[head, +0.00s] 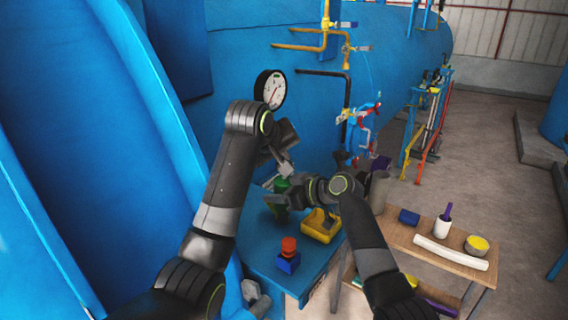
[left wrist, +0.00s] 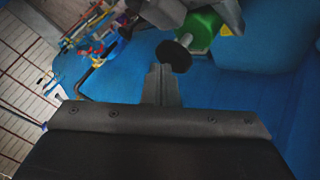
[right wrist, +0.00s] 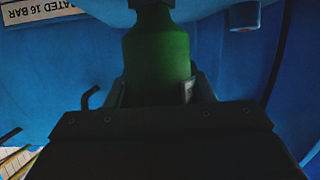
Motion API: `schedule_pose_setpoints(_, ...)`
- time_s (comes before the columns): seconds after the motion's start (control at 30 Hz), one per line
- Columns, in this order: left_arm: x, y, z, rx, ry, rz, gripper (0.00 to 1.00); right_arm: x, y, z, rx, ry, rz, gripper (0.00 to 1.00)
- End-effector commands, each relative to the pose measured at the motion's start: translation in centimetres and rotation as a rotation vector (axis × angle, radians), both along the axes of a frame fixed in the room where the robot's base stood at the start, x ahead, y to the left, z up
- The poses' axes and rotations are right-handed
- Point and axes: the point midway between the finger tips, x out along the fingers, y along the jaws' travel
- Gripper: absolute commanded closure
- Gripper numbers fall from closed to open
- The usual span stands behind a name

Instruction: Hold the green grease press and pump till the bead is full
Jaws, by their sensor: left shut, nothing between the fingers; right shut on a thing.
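The green grease press (head: 282,185) is upright over the blue bench and partly hidden by my grippers in the head view. My right gripper (head: 288,197) is shut on its green body, which fills the middle of the right wrist view (right wrist: 155,60). My left gripper (head: 284,166) is shut and empty, just above the press. In the left wrist view, its closed fingertips (left wrist: 162,72) are close to the black round knob (left wrist: 175,57) at the end of the green press (left wrist: 204,28). I cannot tell whether they touch. I cannot make out the bead.
The blue bench (head: 265,262) holds a yellow tray (head: 312,232) and a red-topped blue piece (head: 288,254). A wooden table (head: 408,242) at right carries a white tube, a blue block and cups. The blue vessel with a gauge (head: 270,88) stands behind.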

Motion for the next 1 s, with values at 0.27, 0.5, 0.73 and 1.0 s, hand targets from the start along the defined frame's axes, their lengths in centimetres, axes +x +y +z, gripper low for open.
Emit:
schedule_pose_setpoints(0.27, 0.0, 0.0, -0.5, 0.0, 0.002, 0.0, 1.0, 0.0, 0.0, 0.0, -0.001, -0.001, 0.0, 0.9)
schedule_pose_setpoints(0.5, 0.0, 0.0, -0.8, 0.0, 0.004, 0.0, 1.0, 0.0, 0.0, 0.0, 0.0, -0.001, 0.0, 0.9)
schedule_pose_setpoints(0.73, 0.0, 0.0, -1.1, 0.0, 0.004, 0.0, 1.0, 0.0, 0.0, 0.0, 0.0, -0.001, 0.0, 0.9)
schedule_pose_setpoints(1.0, 0.0, 0.0, -1.5, 0.001, 0.006, 0.0, 1.0, 0.0, 0.0, 0.0, 0.001, -0.001, 0.001, 0.9)
